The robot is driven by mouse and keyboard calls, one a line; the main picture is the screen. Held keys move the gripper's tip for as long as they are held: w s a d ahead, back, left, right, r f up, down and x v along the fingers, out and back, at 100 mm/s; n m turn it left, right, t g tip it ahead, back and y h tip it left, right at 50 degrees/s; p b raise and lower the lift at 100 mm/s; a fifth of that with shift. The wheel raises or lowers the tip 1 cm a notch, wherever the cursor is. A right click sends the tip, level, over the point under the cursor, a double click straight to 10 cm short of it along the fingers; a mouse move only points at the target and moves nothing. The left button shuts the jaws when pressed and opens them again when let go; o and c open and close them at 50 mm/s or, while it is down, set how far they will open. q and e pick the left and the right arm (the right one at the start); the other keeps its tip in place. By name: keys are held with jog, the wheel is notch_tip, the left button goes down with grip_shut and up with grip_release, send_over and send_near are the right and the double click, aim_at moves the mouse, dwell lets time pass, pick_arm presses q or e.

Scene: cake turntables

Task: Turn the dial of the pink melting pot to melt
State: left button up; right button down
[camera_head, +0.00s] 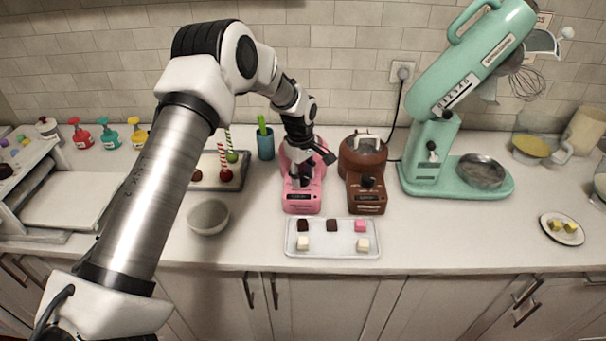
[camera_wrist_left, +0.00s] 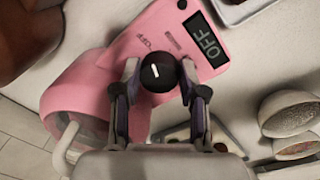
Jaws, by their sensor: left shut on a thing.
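The pink melting pot (camera_head: 302,196) stands on the counter, left of a brown melting pot. In the left wrist view its pink body (camera_wrist_left: 100,80) carries a display (camera_wrist_left: 205,42) that reads OFF. The black dial (camera_wrist_left: 158,72) has a white pointer line. My left gripper (camera_wrist_left: 158,75) has its two fingers on either side of the dial and is shut on it. My right gripper is not in view.
The brown melting pot (camera_head: 367,190) stands close on the right. A tray (camera_head: 333,251) of small sweets lies in front. A white bowl (camera_head: 208,217) is at the front left and a teal cup (camera_head: 265,146) behind left. A mint stand mixer (camera_head: 424,165) stands further right.

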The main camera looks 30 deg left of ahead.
pick_arm(q)
jog(key=m, duration=0.9)
jog(key=shift+a, duration=0.15)
jog(key=m, duration=0.4)
jog(key=shift+m+g+h, duration=0.3)
jog(key=shift+a+r+m+b, duration=0.15)
jog(key=shift+m+b, duration=0.15)
jog(key=shift+m, duration=1.9)
jog(key=shift+w, duration=0.1)
jog(key=o, duration=1.1)
jog(key=shift+o, duration=0.2)
